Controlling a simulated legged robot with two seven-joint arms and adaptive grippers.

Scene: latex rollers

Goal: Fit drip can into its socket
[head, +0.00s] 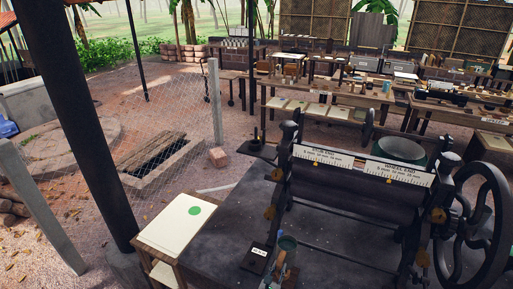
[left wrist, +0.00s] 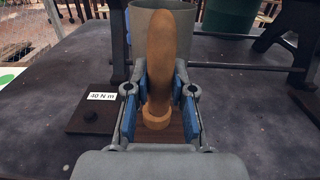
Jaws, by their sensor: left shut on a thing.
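The drip can is a grey-green open cylinder (head: 288,243) low in the head view, in front of the roller machine. In the left wrist view its wall (left wrist: 140,22) rises behind an upright brown wooden handle (left wrist: 158,65). My left gripper (head: 278,271) is shut on this handle, with a blue-padded finger on each side of it in the left wrist view (left wrist: 160,95). The can's underside is hidden, so I cannot tell if it touches the table. I cannot tell for sure which part is the socket. My right gripper is not in view.
The roller machine (head: 360,190) with its large handwheel (head: 478,225) fills the right. A dark plate labelled 40 N m (head: 257,259) lies left of the can. A small dark shelf with posts (head: 257,150) juts from the machine's left. The dark tabletop (head: 225,235) is clear at left.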

